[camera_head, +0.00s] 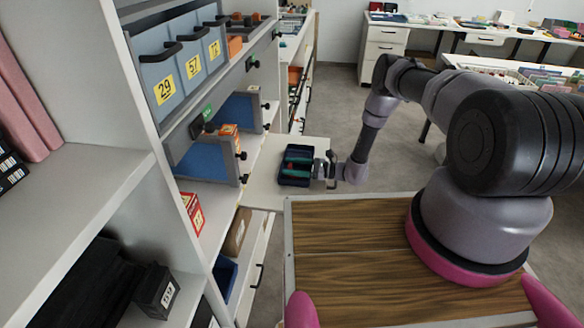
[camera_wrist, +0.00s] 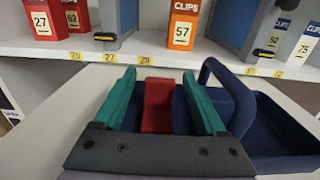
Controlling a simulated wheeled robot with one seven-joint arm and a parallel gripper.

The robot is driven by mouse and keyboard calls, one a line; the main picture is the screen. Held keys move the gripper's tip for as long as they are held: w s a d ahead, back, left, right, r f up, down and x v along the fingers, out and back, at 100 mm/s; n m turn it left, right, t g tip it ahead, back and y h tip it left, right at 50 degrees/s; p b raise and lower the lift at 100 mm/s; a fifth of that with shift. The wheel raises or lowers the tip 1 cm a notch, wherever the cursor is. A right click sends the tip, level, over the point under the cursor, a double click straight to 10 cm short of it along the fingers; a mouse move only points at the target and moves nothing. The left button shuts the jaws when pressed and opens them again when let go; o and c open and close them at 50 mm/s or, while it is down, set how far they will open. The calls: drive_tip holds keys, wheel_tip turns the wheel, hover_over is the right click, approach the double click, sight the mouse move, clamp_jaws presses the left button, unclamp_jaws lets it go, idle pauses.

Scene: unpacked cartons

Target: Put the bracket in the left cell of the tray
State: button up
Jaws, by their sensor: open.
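A dark blue tray (camera_head: 285,152) with an arched handle sits on the light pull-out board. In the wrist view, the tray (camera_wrist: 281,135) shows an empty right cell, with the handle (camera_wrist: 214,70) between that cell and my gripper. A red bracket (camera_wrist: 157,112) stands between my green fingers, over the left part of the tray. My gripper (camera_wrist: 158,100) is open, with a gap on each side of the bracket. In the head view, my gripper (camera_head: 298,167) reaches over the tray from the right. The bracket's lower end is hidden behind the gripper body, so its seating cannot be told.
Shelves stand beyond the board, with a red-orange carton (camera_wrist: 183,25) marked 57, a red carton (camera_wrist: 43,18) marked 27 and grey-blue bins. My arm spans the right of the head view. A wood-topped surface (camera_head: 345,270) lies in front. The board has bare room around the tray.

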drive_tip(key=d, duration=0.4)
drive_tip(key=s+d, duration=0.1)
drive_tip(key=d, duration=0.3)
drive_tip(key=s+d, duration=0.1)
drive_tip(key=d, duration=0.2)
drive_tip(key=shift+s+d, duration=0.15)
drive_tip(key=shift+d, duration=0.25)
wheel_tip(320, 180, up, 37)
drive_tip(key=d+n+g+h, duration=0.2)
drive_tip(key=n+g+h, duration=0.45)
drive_tip(key=n, duration=0.45)
drive_tip(key=s+d+r+n+t+h, duration=0.1)
drive_tip(key=s+d+r+t+h, duration=0.1)
drive_tip(key=s+r, duration=0.6)
drive_tip(key=s+d+r+n+t+h, duration=0.2)
drive_tip(key=s+d+r+t+h, duration=0.1)
drive_tip(key=s+r, duration=0.4)
drive_tip(key=s+d+r+n+t+h, duration=0.2)
drive_tip(key=s+r+t+h, duration=0.2)
drive_tip(key=s+r, duration=0.4)
drive_tip(key=shift+s+d+r+t, duration=0.4)
drive_tip(key=shift+s+t, duration=0.25)
drive_tip(key=shift+s, duration=0.5)
